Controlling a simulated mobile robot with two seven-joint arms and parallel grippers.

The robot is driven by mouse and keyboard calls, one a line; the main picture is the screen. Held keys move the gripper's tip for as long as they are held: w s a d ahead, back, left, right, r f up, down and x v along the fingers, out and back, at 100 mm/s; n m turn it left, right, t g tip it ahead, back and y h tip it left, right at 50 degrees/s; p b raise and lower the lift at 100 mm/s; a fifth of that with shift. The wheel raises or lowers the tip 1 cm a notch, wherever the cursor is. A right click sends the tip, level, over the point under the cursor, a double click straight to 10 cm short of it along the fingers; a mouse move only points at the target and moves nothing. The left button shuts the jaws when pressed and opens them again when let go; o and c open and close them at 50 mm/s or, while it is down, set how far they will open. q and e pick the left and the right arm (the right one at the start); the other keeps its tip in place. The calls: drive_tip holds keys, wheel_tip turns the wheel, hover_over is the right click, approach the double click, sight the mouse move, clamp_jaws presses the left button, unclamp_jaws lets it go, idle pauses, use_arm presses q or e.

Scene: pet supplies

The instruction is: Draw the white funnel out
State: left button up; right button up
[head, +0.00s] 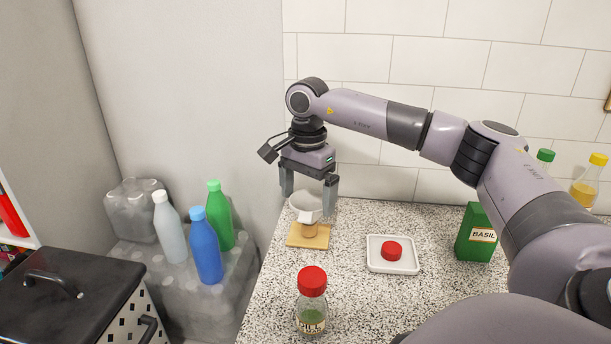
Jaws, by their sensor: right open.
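The white funnel (306,204) stands upright in the head view, seated above a small brownish neck or holder (309,230) on a square wooden base (308,238). My right gripper (308,197) points down from above with its fingers apart, at about the funnel's rim. One finger is to the left of the funnel and one to the right. The jaws are open, and I cannot tell whether either finger touches the funnel. The funnel's lower end is hidden inside the holder. My left gripper is not in the view.
A white tray (375,262) holding a red lid (391,251) lies to the right of the wooden base. A red-capped jar (312,304) stands in front. A green basil box (476,233) stands farther right. Bottles (206,250) stand left, off the counter. Speckled counter (350,310) is clear between.

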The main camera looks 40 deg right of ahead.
drive_tip(key=shift+f, duration=1.25)
drive_tip(key=c, duration=0.9)
drive_tip(key=shift+r+p, duration=1.85)
drive_tip(key=shift+r, duration=0.15)
wheel_tip(320, 180, up, 2)
drive_tip(key=shift+r+p, duration=0.1)
drive_tip(key=shift+p, duration=0.3)
